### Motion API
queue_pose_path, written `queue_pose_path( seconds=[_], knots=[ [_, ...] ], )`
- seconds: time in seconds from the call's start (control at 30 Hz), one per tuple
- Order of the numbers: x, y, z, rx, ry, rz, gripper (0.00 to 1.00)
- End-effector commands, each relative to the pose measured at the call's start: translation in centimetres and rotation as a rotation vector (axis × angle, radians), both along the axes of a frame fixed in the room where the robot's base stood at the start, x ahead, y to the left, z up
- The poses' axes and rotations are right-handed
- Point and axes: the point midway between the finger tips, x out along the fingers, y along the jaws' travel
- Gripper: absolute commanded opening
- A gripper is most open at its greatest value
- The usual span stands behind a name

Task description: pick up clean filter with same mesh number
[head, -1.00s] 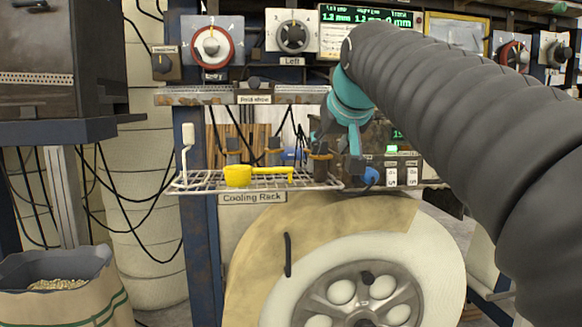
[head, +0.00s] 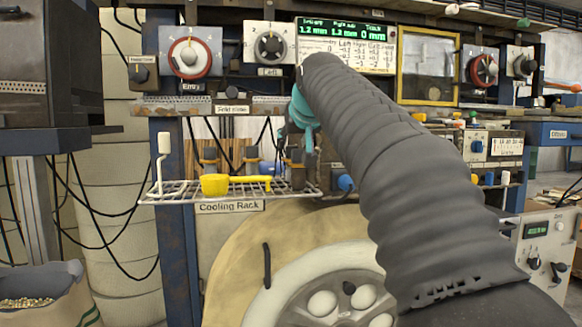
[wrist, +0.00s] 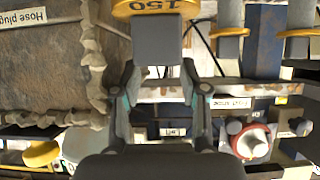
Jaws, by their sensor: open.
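Several filters with grey blocks and brown-yellow bands stand in a row behind the wire cooling rack in the head view. The one at the right (head: 297,172) is directly below my teal gripper (head: 300,140). In the wrist view, my gripper (wrist: 159,78) is open. Its two fingers stand apart at either side of a grey block, just beyond which is a yellow filter ring marked 150 (wrist: 155,7). I cannot tell whether the fingers touch the block. Two more filters show at the upper right (wrist: 230,30) (wrist: 298,32); their numbers are not readable.
Dials and a lit display (head: 340,30) are above.

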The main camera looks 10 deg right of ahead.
Motion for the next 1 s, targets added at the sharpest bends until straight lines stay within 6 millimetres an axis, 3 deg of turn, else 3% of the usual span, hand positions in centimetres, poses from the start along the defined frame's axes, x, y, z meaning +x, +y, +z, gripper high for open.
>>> queue_pose_path(
  seconds=[0.4,0.73,0.77,0.9,1.0],
  knots=[
    [4.2,-0.3,-1.9,0.000,0.000,0.000,0.44],
    [4.8,-0.3,-2.2,0.000,-0.001,0.000,0.44],
    [4.8,-0.3,-2.2,0.000,-0.001,0.000,0.39],
    [4.8,-0.3,-2.2,0.000,-0.001,0.000,0.04],
    [4.8,-0.3,-2.2,0.000,-0.001,0.000,0.00]
  ],
)
